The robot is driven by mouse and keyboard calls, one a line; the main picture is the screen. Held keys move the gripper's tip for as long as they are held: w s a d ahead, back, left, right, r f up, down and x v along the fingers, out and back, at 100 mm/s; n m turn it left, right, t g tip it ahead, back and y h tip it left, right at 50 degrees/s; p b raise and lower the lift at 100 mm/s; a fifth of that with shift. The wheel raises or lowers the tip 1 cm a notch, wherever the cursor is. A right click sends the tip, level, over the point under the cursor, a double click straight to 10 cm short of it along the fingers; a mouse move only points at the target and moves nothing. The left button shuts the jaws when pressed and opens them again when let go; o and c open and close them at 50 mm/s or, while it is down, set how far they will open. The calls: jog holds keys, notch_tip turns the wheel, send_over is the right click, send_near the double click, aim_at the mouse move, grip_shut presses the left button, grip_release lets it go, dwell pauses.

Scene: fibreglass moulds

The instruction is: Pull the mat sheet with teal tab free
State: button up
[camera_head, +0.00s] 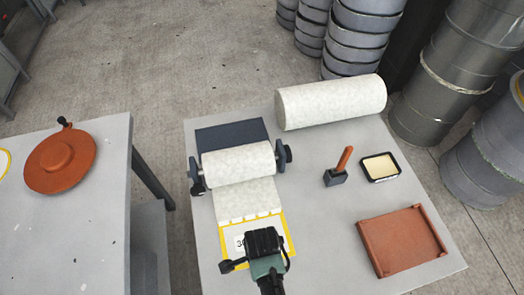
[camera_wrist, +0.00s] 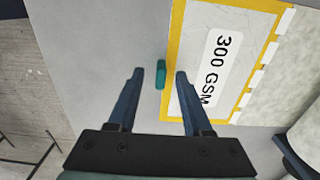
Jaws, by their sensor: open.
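The mat sheet (camera_wrist: 195,40) is pale with a yellow border and a "300 GSM" label. Several small white tabs along one edge lie between it and the mat from the roll (camera_head: 238,163). The sheet also shows in the head view (camera_head: 287,228), partly hidden by my gripper (camera_head: 264,238). The teal tab (camera_wrist: 160,75) sticks out from the sheet's edge in the wrist view; I cannot make it out in the head view. My gripper (camera_wrist: 160,73) is open, with one fingertip on each side of the tab in the picture. Contact is not visible.
The roll sits in a holder with dark end knobs (camera_head: 283,153). Behind lies a large loose roll (camera_head: 331,101). To the right are an orange-handled tool (camera_head: 338,171), a small black tray (camera_head: 395,171) and a terracotta tray (camera_head: 370,245). A left table holds a round orange mould (camera_head: 60,160).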

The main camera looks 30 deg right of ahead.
jog(key=shift+f, duration=0.15)
jog(key=shift+c, duration=0.3)
grip_shut()
jog(key=shift+s+a+p, duration=0.1)
jog(key=shift+s+p, duration=0.2)
jog(key=shift+s+a+p, duration=0.55)
jog(key=shift+s+p, duration=0.45)
jog(key=shift+s, duration=0.85)
jog(key=shift+s+a+p, duration=0.5)
jog(key=shift+s+p, duration=0.5)
jog(key=shift+s, duration=0.9)
jog(key=shift+s+a+p, duration=0.55)
jog(key=shift+s+p, duration=0.45)
jog(key=shift+s, duration=0.85)
jog(key=shift+r+p, duration=2.55)
jog(key=shift+p, duration=0.1)
